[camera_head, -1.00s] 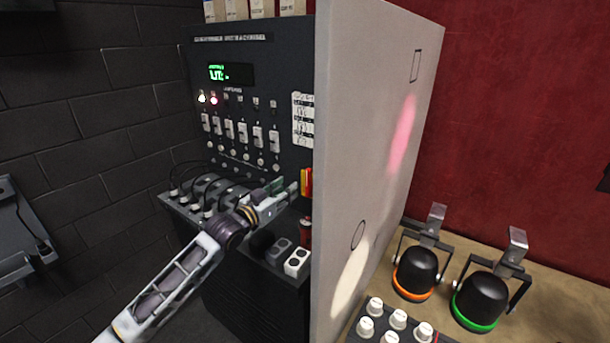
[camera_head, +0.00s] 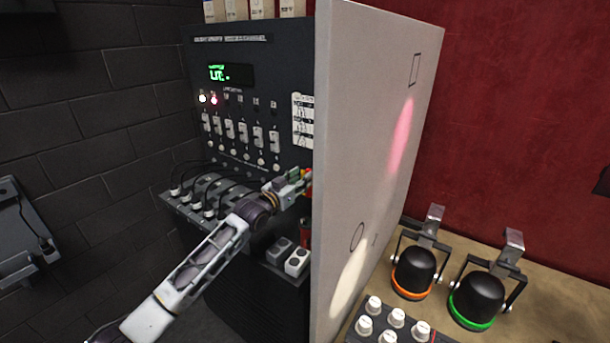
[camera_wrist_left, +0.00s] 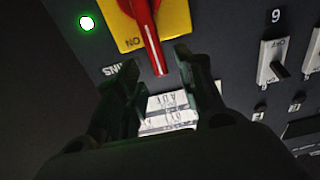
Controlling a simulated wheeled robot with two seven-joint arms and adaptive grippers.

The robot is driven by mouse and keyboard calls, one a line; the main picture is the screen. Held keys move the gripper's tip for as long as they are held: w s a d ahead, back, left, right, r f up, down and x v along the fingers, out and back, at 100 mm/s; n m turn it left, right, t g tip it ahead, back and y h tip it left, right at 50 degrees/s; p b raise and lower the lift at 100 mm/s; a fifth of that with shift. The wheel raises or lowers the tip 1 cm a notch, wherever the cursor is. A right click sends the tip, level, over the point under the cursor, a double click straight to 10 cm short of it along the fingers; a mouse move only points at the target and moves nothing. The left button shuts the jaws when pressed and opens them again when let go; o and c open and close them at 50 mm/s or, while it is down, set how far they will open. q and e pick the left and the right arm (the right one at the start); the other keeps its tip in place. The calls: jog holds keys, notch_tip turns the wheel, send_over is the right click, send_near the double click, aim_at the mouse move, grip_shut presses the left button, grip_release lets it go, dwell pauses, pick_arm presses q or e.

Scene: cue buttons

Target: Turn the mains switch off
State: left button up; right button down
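The mains switch is a red rotary handle (camera_wrist_left: 150,38) on a yellow plate (camera_wrist_left: 180,18) in the left wrist view. Its handle points down the picture, toward my gripper, with an upside-down "ON" marking beside it. A green lamp (camera_wrist_left: 87,22) is lit next to the plate. My left gripper (camera_wrist_left: 158,70) is open, with the handle's tip in the gap between its fingers; I cannot tell whether they touch. In the head view my left gripper (camera_head: 297,184) is at the panel's right edge, largely covering the switch. My right gripper is not in view.
A pale partition (camera_head: 375,130) stands close to the right of my left gripper. The dark panel (camera_head: 280,60) carries several slider switches and a green display (camera_head: 230,75). Plugs and cables (camera_head: 205,195) lie on the ledge below. Lamps (camera_head: 415,270) stand on the right table.

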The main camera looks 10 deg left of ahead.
pick_arm(q)
jog(key=shift+x, duration=1.45)
jog(key=shift+c, duration=0.5)
grip_shut()
